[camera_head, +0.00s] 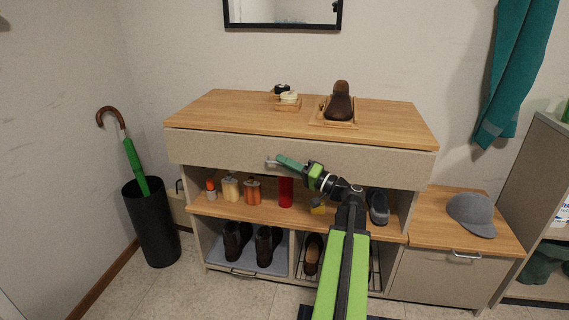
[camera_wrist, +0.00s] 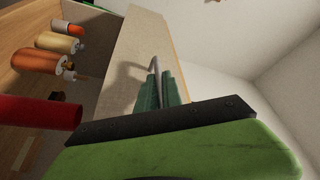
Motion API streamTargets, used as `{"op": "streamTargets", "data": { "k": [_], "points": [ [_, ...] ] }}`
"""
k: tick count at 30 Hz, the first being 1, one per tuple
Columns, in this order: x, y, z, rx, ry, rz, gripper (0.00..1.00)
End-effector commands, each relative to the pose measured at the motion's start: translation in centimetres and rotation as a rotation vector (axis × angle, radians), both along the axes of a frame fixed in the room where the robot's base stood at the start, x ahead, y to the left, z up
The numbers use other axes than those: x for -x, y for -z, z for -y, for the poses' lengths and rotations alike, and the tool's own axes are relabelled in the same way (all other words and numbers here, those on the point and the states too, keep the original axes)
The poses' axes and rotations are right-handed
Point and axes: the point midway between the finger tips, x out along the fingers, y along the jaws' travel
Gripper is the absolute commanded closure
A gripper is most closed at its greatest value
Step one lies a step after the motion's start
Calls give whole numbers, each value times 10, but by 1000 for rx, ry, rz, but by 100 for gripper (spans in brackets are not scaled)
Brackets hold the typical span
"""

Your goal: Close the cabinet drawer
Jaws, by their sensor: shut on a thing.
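The cabinet drawer (camera_head: 215,153) is the wide beige front under the cabinet's wooden top (camera_head: 220,112). It stands out slightly from the cabinet body. Its metal handle (camera_head: 271,161) is near the middle of the front. My gripper (camera_head: 279,161) reaches in from the right and is shut on the handle. In the wrist view the green fingers (camera_wrist: 160,88) close around the thin handle bar (camera_wrist: 155,66), with the drawer front (camera_wrist: 135,50) behind it. The inside of the drawer is hidden.
The shelf below holds several bottles (camera_head: 231,189) and a red cylinder (camera_head: 286,192). Shoes (camera_head: 268,245) stand lower down. A shoe on a stand (camera_head: 339,102) and small tins (camera_head: 289,98) sit on top. A black umbrella bin (camera_head: 152,225) is left; a low cabinet with a cap (camera_head: 471,213) is right.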

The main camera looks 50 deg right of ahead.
Motion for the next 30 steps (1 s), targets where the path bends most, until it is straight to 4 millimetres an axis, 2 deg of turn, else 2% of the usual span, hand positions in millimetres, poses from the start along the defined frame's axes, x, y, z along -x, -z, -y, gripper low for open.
{"op": "streamTargets", "data": {
  "k": [9,18,26,27,28,30],
  "points": [
    [-1,-3,2,-3,0,9,100],
    [-23,-4,38,-3,0,8,100],
    [-23,-4,37,-4,2,9,100],
    [-22,-3,37,-4,3,8,85],
    [-22,-3,37,-3,2,8,81],
    [-22,-3,37,-3,2,8,81]
  ]
}}
